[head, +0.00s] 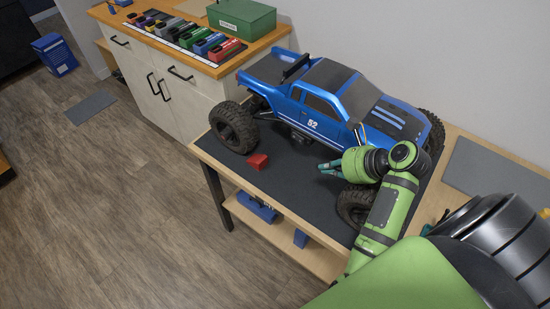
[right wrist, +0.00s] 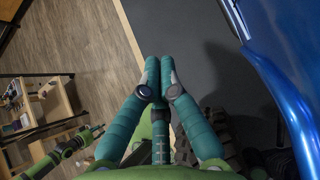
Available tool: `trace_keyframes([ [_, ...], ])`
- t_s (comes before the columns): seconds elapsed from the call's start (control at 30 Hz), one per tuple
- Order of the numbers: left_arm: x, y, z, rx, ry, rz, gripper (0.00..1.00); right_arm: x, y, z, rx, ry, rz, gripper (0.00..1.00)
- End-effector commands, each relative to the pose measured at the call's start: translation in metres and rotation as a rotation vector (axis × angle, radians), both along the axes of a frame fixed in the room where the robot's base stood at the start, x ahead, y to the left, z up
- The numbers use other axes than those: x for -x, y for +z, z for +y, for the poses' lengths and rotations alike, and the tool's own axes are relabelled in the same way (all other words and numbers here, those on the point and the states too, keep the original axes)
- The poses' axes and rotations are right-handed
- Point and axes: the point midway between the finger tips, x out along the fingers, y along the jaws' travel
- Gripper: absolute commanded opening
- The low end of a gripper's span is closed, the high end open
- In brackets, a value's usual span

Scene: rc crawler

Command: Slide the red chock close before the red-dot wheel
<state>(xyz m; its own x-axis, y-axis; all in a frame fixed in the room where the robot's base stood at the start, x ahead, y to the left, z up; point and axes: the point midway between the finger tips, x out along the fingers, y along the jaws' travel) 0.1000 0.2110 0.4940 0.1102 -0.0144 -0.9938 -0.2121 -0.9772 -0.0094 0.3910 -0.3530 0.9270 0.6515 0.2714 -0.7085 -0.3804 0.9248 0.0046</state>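The red chock (head: 257,161) lies on the dark mat (head: 285,190), a short way to the right of and in front of the truck's rear wheel (head: 233,128). The blue truck (head: 318,105) stands on the mat. Its nearer front wheel (head: 356,205) is partly hidden by my right arm. I can make out no red dot on any wheel. My right gripper (head: 322,169) is beside the truck, right of the chock and apart from it. Its teal fingers meet and hold nothing in the right wrist view (right wrist: 159,62). My left arm shows small at that view's lower left, its gripper (right wrist: 99,130) unclear.
A wooden cabinet (head: 165,85) at the back left bears several coloured blocks (head: 191,37) in a row and a green box (head: 241,18). Blue items lie on the shelf (head: 275,236) below the mat. Bare mat lies between my gripper and the chock.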

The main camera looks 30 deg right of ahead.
Motion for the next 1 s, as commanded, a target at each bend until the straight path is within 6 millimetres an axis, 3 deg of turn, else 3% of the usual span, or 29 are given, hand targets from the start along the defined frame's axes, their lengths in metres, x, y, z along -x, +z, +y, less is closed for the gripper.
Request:
trace_keyframes([
  [0.1, 0.016, -0.002, 0.011, -0.016, -0.003, 0.027, 0.4, -0.011, -0.013, 0.007, -0.006, 0.004, 0.001, 0.0],
  [0.3, 0.028, -0.004, 0.018, -0.026, -0.003, 0.047, 0.4, -0.04, -0.043, 0.018, -0.006, 0.004, 0.001, 0.0],
  [0.7, 0.006, -0.007, 0.008, -0.011, 0.001, 0.009, 0.4, -0.097, -0.106, 0.042, -0.004, 0.004, 0.002, 0.0],
  [0.9, 0.006, -0.012, 0.007, -0.009, 0.002, 0.009, 0.4, -0.124, -0.135, 0.053, -0.001, 0.004, 0.001, 0.0],
  [1.0, 0.008, -0.009, 0.007, -0.01, 0.002, 0.012, 0.4, -0.139, -0.135, 0.059, 0.0, 0.004, -0.003, 0.0],
])
